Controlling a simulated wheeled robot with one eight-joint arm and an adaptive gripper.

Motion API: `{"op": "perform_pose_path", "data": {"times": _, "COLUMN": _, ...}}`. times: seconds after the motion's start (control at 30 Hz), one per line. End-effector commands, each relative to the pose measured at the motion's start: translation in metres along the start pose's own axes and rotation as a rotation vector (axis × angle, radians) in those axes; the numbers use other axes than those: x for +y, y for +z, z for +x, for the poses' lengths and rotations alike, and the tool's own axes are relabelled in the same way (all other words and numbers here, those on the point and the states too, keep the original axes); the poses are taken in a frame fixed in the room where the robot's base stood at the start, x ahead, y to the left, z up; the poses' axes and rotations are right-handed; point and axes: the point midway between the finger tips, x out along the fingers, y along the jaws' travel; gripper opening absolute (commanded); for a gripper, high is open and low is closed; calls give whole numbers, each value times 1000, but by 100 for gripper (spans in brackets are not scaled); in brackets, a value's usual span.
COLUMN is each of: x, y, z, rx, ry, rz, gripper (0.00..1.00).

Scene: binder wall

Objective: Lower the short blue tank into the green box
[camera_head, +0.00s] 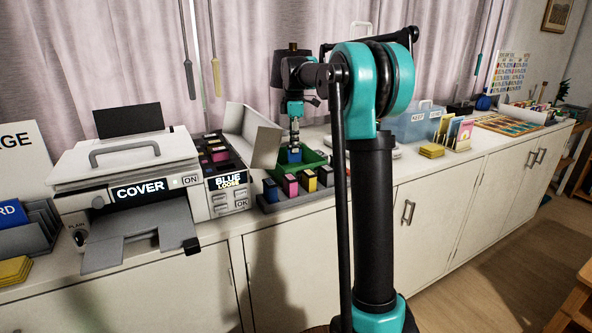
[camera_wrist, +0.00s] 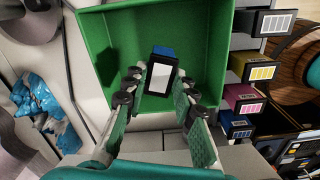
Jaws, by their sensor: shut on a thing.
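The short blue tank (camera_head: 294,156) is in my gripper (camera_head: 294,138) at the green box (camera_head: 313,161). In the wrist view the tank (camera_wrist: 162,74), with a blue end and a pale label, sits between the two fingers of my gripper (camera_wrist: 158,88). The inside of the green box (camera_wrist: 122,37) surrounds it in that view, and no other thing shows inside. My fingers reach over the box's near edge. I cannot tell whether the tank touches the box floor.
A row of tanks stands in front of the box: blue (camera_head: 270,190), magenta (camera_head: 290,186), yellow (camera_head: 308,181) and black (camera_head: 326,176). The printer (camera_head: 135,180), left, has its side lid (camera_head: 250,135) raised; its display (camera_head: 229,181) reads "BLUE LOOSE". A crumpled blue-white bag (camera_wrist: 40,100) lies beside the box.

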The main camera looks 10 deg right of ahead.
Motion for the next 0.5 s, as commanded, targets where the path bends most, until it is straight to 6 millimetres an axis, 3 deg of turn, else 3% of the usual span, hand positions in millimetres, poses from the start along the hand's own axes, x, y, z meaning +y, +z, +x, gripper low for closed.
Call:
{"op": "perform_pose_path", "data": {"times": 0.43, "x": 0, "y": 0, "z": 2, "rx": 0, "ry": 0, "rz": 0, "gripper": 0}}
{"op": "perform_pose_path", "data": {"times": 0.47, "x": 0, "y": 0, "z": 2, "rx": 0, "ry": 0, "rz": 0, "gripper": 27}}
{"op": "perform_pose_path", "data": {"times": 0.5, "x": 0, "y": 0, "z": 2, "rx": 0, "ry": 0, "rz": 0, "gripper": 32}}
